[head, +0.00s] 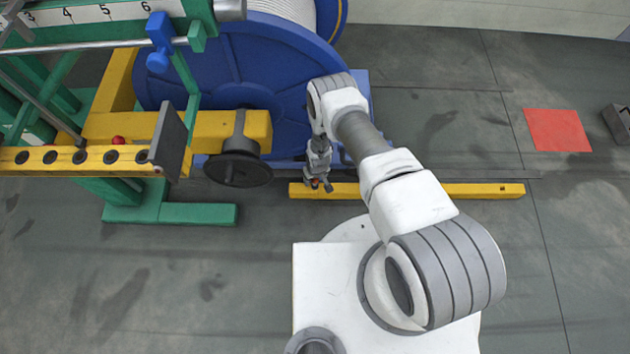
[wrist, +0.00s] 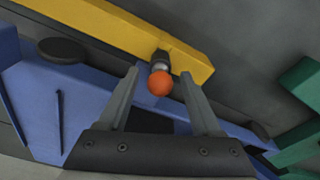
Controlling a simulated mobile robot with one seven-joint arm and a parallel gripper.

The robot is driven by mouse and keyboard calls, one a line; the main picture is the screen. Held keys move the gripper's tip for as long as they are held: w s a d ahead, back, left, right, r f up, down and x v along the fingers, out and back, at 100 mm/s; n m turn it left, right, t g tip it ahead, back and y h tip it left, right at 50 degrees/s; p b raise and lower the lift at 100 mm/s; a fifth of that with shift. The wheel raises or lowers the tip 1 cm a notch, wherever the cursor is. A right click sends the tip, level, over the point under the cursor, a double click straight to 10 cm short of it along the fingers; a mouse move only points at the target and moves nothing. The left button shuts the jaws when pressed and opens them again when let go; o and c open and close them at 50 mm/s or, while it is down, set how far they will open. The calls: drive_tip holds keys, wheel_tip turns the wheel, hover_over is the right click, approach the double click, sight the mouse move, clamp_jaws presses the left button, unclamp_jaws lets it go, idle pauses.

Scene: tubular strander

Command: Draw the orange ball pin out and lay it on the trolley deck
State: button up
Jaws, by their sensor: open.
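The orange ball pin (wrist: 160,83) sits in a dark collar on the yellow bar (wrist: 110,28), its ball facing my wrist camera. In the head view a small bit of the ball's orange (head: 315,182) shows at my gripper (head: 319,184), in front of the yellow bar (head: 483,190). In the wrist view my gripper (wrist: 159,76) is open, one finger on each side of the ball, with a gap on both sides. The pin's shank is hidden. A blue flat part (wrist: 75,95) lies beside the bar; I cannot tell whether it is the trolley deck.
A large blue reel (head: 265,65) stands behind my gripper. A yellow beam (head: 105,125) with a dark round handwheel (head: 238,169) and green framing are at the left. A red floor square (head: 557,130) lies at the right. The floor between is clear.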

drive_tip(key=shift+f, duration=0.2)
clamp_jaws()
drive_tip(key=shift+r+p, duration=3.3)
drive_tip(key=shift+r, duration=1.5)
